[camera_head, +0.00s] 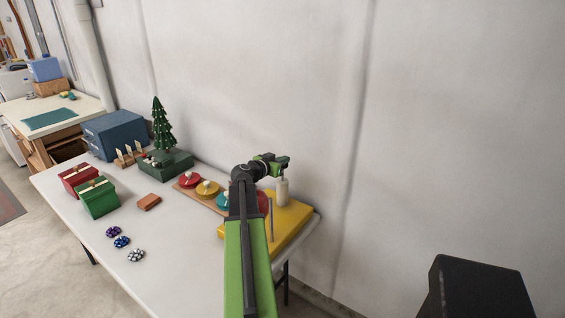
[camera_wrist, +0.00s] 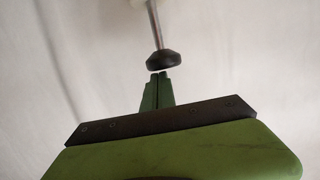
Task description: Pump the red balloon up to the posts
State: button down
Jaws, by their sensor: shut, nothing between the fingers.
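The red balloon (camera_head: 263,201) shows only in part behind my arm in the head view, on a yellow base (camera_head: 292,226) at the table's right end. One thin grey post (camera_head: 271,222) stands in front of it; any other post is hidden. A cream pump cylinder (camera_head: 282,193) stands upright on the base, right of the balloon. My gripper (camera_head: 283,168) is over the pump. In the wrist view, my gripper (camera_wrist: 159,76) is shut and empty, its tips close to a black knob (camera_wrist: 163,60) on a metal rod (camera_wrist: 154,25). I cannot tell whether they touch.
Green (camera_head: 98,198) and red boxes, a small tree (camera_head: 162,125), a blue box (camera_head: 113,135) and a brown block (camera_head: 149,202) stand farther left. The wall is close behind the table.

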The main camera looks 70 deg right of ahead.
dwell(0.3)
notch_tip(320, 180, down, 6)
jog(key=b, duration=0.5)
jog(key=shift+b, duration=0.4)
jog(key=shift+a+r, duration=0.1)
jog(key=shift+r, duration=0.1)
notch_tip(320, 180, up, 5)
jog(key=p, duration=0.5)
jog(key=shift+w+r+p, duration=0.1)
jog(key=shift+p, duration=0.2)
jog(key=f+p+v, duration=0.1)
jog(key=v, duration=0.8)
jog(key=shift+a, duration=0.45)
jog(key=shift+r, duration=0.15)
